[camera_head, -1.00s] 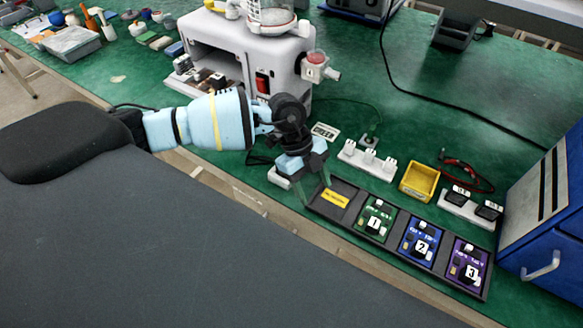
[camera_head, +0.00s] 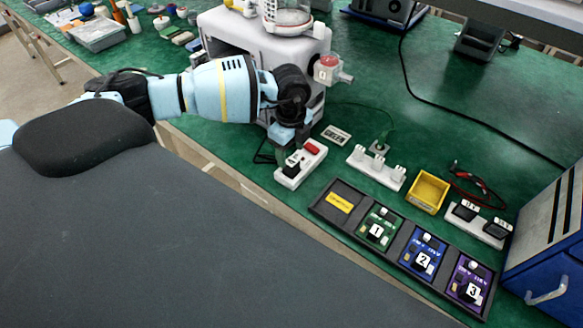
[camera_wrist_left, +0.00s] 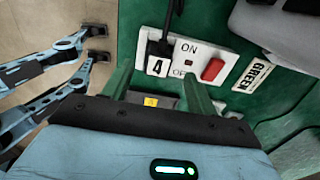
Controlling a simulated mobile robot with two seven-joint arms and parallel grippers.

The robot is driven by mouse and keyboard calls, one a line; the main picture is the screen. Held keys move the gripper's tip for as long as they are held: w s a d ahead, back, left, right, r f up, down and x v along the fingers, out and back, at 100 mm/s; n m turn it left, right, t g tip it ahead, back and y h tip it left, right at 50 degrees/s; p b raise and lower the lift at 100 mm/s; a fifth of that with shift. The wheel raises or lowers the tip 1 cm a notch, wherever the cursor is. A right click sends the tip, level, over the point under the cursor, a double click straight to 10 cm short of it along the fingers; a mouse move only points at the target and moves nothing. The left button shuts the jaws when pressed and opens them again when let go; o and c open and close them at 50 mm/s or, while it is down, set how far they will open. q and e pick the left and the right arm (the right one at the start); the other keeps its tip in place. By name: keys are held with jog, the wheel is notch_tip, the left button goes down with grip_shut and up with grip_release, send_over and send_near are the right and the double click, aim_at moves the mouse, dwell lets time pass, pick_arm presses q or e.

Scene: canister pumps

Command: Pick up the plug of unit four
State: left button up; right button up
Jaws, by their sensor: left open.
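The plug marked 4 (camera_wrist_left: 157,58) is black, with a cable running up from it. It sits in the left end of a white switch block (camera_wrist_left: 190,48) with ON and OFF marks and a red switch (camera_wrist_left: 213,69). In the head view, the plug (camera_head: 292,166) and block (camera_head: 313,163) are at the bench's front edge, below the white pump. My left gripper (camera_head: 287,132) is just above and behind the block there. In the left wrist view its two greenish fingers (camera_wrist_left: 157,78) are apart and empty, short of the plug. My right gripper is not in view.
A dark tray (camera_head: 345,222) with modules numbered 1, 2 and 3 lies right of the block. A white socket strip (camera_head: 375,171), a yellow bin (camera_head: 428,191) and a blue cabinet (camera_head: 550,235) stand further right. The white pump (camera_head: 255,45) is behind the gripper.

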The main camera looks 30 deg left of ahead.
aim_at(291, 161)
pick_arm(q)
notch_tip(291, 161, down, 5)
jog(key=shift+s+d+f, duration=0.1)
jog(key=shift+s, duration=0.05)
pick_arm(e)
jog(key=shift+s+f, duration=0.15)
pick_arm(q)
jog(key=c, duration=1.1)
jog(key=shift+o, duration=0.2)
